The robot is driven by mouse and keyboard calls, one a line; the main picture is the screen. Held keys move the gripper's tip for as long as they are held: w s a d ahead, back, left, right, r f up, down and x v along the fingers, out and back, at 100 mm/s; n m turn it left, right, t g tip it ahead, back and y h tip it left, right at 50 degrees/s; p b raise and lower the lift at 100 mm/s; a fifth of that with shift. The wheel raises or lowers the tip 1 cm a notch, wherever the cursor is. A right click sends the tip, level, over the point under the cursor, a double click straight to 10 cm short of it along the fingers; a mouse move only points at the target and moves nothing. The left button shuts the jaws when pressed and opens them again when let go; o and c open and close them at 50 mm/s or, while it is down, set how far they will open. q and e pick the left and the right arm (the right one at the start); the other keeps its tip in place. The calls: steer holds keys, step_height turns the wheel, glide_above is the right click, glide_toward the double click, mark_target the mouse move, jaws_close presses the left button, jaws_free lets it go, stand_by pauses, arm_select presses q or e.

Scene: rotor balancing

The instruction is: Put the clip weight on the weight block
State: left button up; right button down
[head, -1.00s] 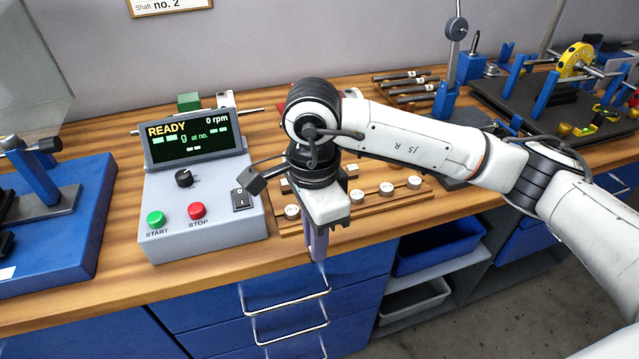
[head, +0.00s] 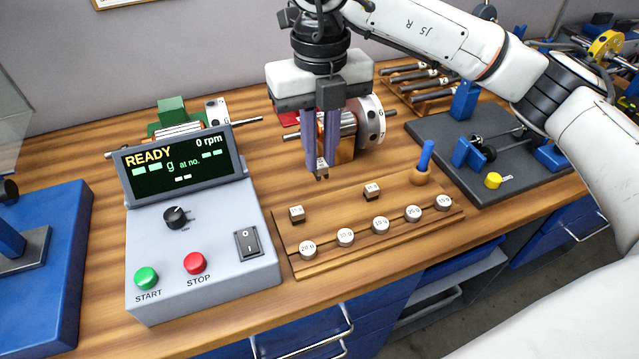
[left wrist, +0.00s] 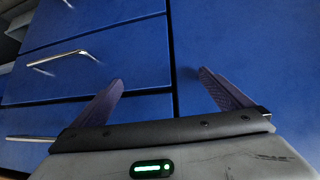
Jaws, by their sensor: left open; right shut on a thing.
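The weight block (head: 440,222) is a stepped wooden block on the bench in the head view. Several round weights sit along its front row, and two small square clip weights (head: 297,213) (head: 372,190) sit behind them. My right gripper (head: 321,174) points down just behind the block, above the bench. It is shut on a small metal piece (head: 322,178), seemingly a clip weight, mostly hidden by the fingertips. The held piece is apart from the block. My left gripper (left wrist: 160,80) is open and empty in the left wrist view, before blue drawer fronts.
The grey control box (head: 205,245) with a READY display stands left of the block. A rotor with a numbered disc (head: 370,122) is behind my right gripper. A blue-handled tool (head: 425,157) stands at the block's right end. A dark stand (head: 470,150) is farther right.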

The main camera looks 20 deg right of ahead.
step_height(320, 180, down, 7)
steer(key=shift+s+r+p, duration=0.15)
steer(key=shift+p, duration=0.25)
step_height(320, 180, down, 3)
steer(key=shift+f, duration=0.1)
arm_select(q)
steer(key=shift+s+d+r, duration=0.1)
steer(key=shift+s+r, duration=0.1)
steer(key=shift+s, duration=0.45)
arm_select(e)
steer(key=shift+f, duration=0.2)
steer(key=c, duration=2)
jaws_free()
steer(key=shift+r, duration=0.1)
arm_select(q)
steer(key=shift+w, duration=0.1)
